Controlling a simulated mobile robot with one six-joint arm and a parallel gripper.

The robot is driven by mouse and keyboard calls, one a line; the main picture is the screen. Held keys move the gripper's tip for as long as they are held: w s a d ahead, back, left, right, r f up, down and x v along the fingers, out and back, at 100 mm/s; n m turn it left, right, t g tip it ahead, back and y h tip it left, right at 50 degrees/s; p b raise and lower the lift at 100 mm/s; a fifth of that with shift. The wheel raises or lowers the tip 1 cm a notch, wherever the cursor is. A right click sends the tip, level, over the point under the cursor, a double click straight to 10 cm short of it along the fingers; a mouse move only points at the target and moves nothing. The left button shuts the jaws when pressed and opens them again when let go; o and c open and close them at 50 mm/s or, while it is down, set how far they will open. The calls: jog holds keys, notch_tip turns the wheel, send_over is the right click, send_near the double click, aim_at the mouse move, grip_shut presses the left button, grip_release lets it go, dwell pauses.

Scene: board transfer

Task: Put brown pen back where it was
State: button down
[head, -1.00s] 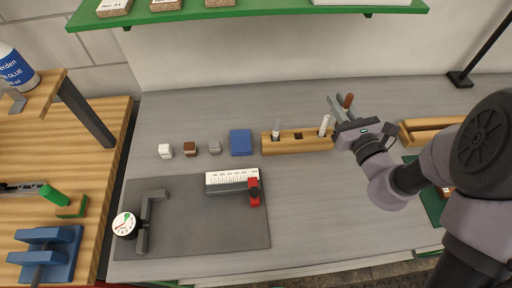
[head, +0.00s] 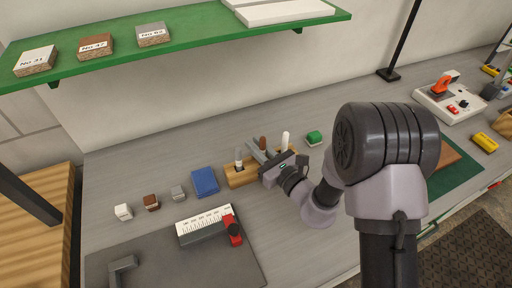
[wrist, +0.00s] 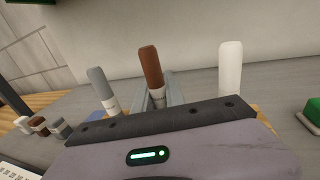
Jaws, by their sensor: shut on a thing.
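The brown pen (head: 263,143) stands about upright between the jaws of my gripper (head: 259,152). In the wrist view the brown pen (wrist: 151,66) rises between the two grey fingers (wrist: 157,98), which are shut on it. The wooden pen holder (head: 240,178) is under and behind my gripper, with the grey pen (head: 239,158) at left and the white pen (head: 285,140) at right. The brown pen is between these two, at the holder's middle. Its lower end is hidden, so I cannot tell whether it sits in the slot. The grey pen (wrist: 101,86) and white pen (wrist: 230,68) flank it in the wrist view.
A blue block (head: 205,182) and small white, brown and grey cubes (head: 151,202) lie left of the holder. A red-ended ruler gauge (head: 208,229) lies in front. A green block (head: 314,138) is at right. The green shelf (head: 190,47) hangs above.

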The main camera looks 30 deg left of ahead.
jog(key=shift+f+b, duration=0.5)
jog(key=shift+f, duration=0.05)
jog(key=c, duration=1.4)
grip_release()
jog(key=shift+r, duration=0.1)
